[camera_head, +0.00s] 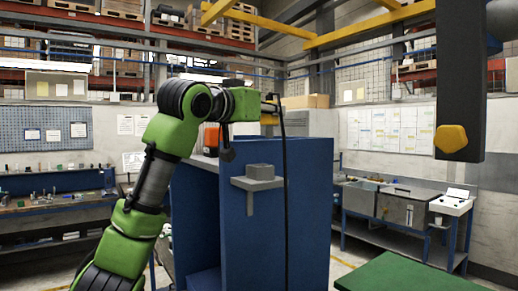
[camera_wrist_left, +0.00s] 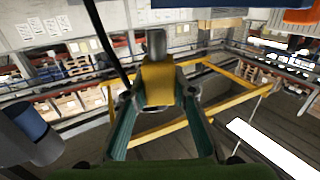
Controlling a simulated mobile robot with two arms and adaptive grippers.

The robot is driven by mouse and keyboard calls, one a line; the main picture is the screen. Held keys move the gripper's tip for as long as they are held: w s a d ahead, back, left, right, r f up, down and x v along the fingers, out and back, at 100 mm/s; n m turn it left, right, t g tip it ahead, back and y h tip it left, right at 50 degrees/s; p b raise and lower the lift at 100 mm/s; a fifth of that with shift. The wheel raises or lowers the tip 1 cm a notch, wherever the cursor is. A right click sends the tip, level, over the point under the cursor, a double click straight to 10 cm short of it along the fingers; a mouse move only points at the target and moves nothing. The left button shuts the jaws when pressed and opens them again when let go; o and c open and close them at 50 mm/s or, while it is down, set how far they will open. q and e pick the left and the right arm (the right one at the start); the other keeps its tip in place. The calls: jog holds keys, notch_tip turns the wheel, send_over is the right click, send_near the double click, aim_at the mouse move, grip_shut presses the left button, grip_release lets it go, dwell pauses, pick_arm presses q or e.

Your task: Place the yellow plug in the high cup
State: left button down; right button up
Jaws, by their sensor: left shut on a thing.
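The yellow plug (camera_wrist_left: 158,82), with a grey end, sits between the two fingers of my left gripper (camera_wrist_left: 157,96) in the left wrist view. The fingers are shut on its sides. In the head view my left gripper (camera_head: 268,106) is at the end of the green arm, in front of the blue cabinet's upper edge. A square grey cup (camera_head: 261,172) stands on a grey bracket on the blue cabinet, below the gripper and a little apart from it. It is the only cup I can make out. My right gripper is not in view.
A black cable (camera_head: 286,200) hangs past the cup's right side. The blue cabinet (camera_head: 308,220) stands behind it, with an orange object (camera_head: 211,138) near its top. A dark post (camera_head: 462,90) with a yellow knob (camera_head: 451,138) hangs at right. A green surface (camera_head: 400,275) lies low at right.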

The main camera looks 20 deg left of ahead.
pick_arm(q)
jog(key=w+a+f+p, duration=0.1)
jog(key=w+f+p, duration=0.1)
jog(key=f, duration=0.1)
jog(key=w+a+f+p, duration=0.2)
jog(key=w+f, duration=0.1)
jog(key=w+a+f+p, duration=0.1)
jog(key=w+f, duration=0.1)
jog(key=f, duration=0.1)
jog(key=shift+w+a+f+p, duration=0.15)
jog(key=shift+a+f+p, duration=0.1)
jog(key=shift+f+p, duration=0.15)
jog(key=shift+a+f, duration=0.1)
jog(key=shift+f, duration=0.2)
jog(key=c, duration=1.7)
grip_release()
jog(key=shift+f, duration=0.2)
jog(key=shift+r, duration=0.15)
